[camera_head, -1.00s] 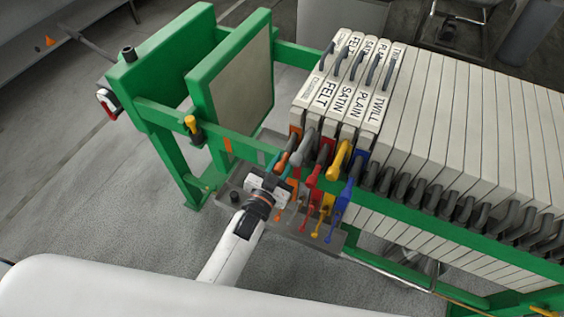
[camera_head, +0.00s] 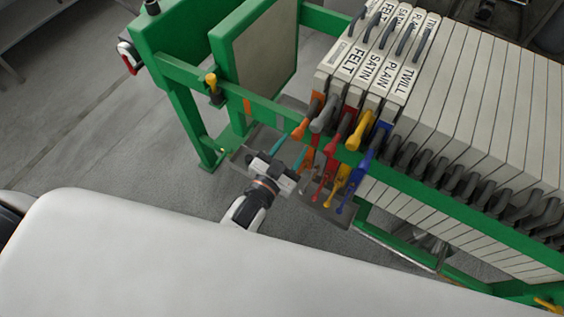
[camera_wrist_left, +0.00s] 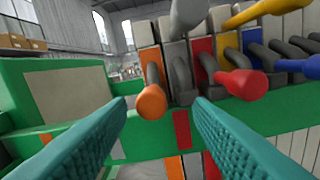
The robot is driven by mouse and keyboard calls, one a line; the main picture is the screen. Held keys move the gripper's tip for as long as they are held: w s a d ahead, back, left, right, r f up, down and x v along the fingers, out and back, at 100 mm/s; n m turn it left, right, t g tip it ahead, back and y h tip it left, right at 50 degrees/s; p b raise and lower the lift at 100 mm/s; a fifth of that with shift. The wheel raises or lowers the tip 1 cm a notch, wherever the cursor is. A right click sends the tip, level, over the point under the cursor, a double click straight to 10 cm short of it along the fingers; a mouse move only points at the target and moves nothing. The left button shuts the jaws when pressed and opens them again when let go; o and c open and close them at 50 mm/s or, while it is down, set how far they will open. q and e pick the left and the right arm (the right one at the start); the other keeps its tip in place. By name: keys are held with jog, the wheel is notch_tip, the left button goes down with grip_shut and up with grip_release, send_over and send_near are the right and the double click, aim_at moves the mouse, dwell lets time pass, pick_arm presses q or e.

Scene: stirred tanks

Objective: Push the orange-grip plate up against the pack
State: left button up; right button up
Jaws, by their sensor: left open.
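In the wrist view the knob lies between the fingers' lines, nearer the left finger, and looks beyond the tips. My right gripper is not visible.
The green pressing plate (camera_head: 255,50) stands left of the pack, with open space between. Grey, red (camera_head: 333,142), yellow and blue grips follow closely to the right. A grey tray (camera_head: 325,205) hangs below the rail.

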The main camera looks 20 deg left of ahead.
pick_arm(q)
jog(key=v, duration=0.5)
jog(key=shift+s+b, duration=0.35)
jog(key=shift+f, duration=0.1)
